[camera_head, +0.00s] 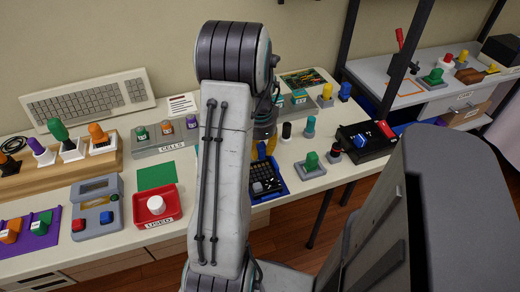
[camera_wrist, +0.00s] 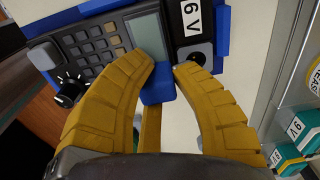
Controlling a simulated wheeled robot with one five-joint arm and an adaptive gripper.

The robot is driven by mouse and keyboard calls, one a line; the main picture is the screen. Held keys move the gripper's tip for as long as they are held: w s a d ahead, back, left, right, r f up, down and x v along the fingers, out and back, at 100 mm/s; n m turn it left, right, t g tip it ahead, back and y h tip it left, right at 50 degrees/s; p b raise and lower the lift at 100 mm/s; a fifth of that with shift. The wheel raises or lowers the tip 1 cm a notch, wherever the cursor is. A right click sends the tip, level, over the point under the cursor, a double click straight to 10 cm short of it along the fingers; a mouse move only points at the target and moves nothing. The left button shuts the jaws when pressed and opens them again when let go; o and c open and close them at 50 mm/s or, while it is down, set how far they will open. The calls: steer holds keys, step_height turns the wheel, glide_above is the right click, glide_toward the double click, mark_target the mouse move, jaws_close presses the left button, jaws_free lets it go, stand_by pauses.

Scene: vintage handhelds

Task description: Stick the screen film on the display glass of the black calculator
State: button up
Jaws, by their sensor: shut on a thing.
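The black calculator (camera_wrist: 95,45) lies in a blue tray, its keys and grey-green display glass (camera_wrist: 150,33) showing in the wrist view. In the head view the calculator (camera_head: 262,186) is partly hidden behind my arm. My gripper (camera_wrist: 166,72) has yellow fingers, shut on a blue piece (camera_wrist: 157,90), which seems to be the screen film's grip. The piece is at the lower edge of the display. The film sheet itself cannot be told apart from the glass, nor whether it touches. In the head view my arm hides most of my gripper.
A knob (camera_wrist: 68,90) is near the calculator's corner.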

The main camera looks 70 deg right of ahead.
steer(key=shift+f, duration=0.1)
stand_by(0.3)
steer(key=o, duration=1)
steer(key=shift+c, duration=0.2)
steer(key=shift+r, duration=0.25)
steer(key=shift+r+p, duration=2.35)
steer(key=shift+r, duration=0.5)
